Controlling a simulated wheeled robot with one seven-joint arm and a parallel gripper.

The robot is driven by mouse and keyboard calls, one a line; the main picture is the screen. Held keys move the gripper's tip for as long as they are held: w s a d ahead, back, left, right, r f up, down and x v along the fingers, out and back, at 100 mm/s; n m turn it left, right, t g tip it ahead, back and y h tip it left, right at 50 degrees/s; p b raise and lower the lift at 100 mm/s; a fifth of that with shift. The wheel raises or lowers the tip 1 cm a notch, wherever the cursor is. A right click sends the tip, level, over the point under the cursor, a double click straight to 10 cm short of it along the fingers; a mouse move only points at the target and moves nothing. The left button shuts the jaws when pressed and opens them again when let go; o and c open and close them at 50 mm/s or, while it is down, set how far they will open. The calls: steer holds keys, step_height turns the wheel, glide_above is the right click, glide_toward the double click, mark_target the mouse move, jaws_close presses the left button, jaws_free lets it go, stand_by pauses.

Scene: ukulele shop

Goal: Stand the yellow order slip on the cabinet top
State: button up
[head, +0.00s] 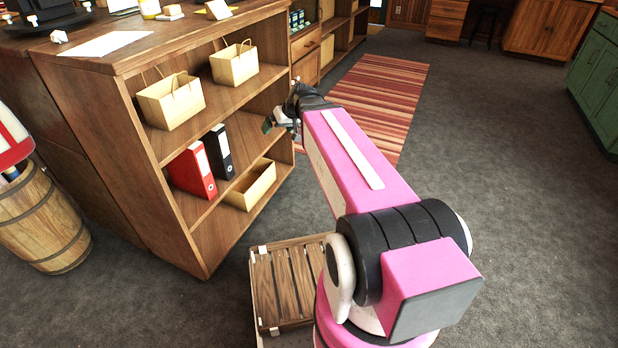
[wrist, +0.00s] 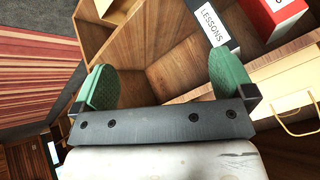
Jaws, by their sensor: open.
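My gripper (head: 280,119) is at the open front of the wooden cabinet (head: 165,65), near its right end and below the top. In the wrist view my gripper (wrist: 163,82) is open, its two green pads wide apart with nothing between them. A small pale-yellow card (head: 218,9) is at the upper edge of the head view, on the cabinet top (head: 150,45). It looks tilted up; I cannot tell for sure that it is the order slip. No slip shows in the wrist view.
Shelves hold paper bags (head: 172,102), a red binder (head: 192,170), a black binder (head: 219,152) and a tan box (head: 250,185). A white sheet (head: 105,43) lies on the top. A barrel (head: 40,220) stands left. Floor (head: 500,170) right is clear.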

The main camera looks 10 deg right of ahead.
steer(key=s+d+f+m+g+h, duration=0.2)
steer(key=s+d+f+h, duration=0.15)
steer(key=s+f, duration=0.35)
steer(key=s+d+f+m+g+h, duration=0.2)
steer(key=s+d+f, duration=0.2)
steer(key=s+f, duration=0.3)
steer(key=n+t+y, duration=0.8)
steer(key=n+y, duration=0.3)
glide_toward(217, 4)
steer(key=a, duration=0.1)
steer(key=x, duration=0.6)
steer(key=shift+w+f, duration=0.1)
steer(key=shift+f, duration=0.05)
steer(key=shift+x, duration=2.55)
steer(key=shift+w+d+f, duration=0.15)
steer(key=shift+d, duration=0.05)
steer(key=c, duration=0.8)
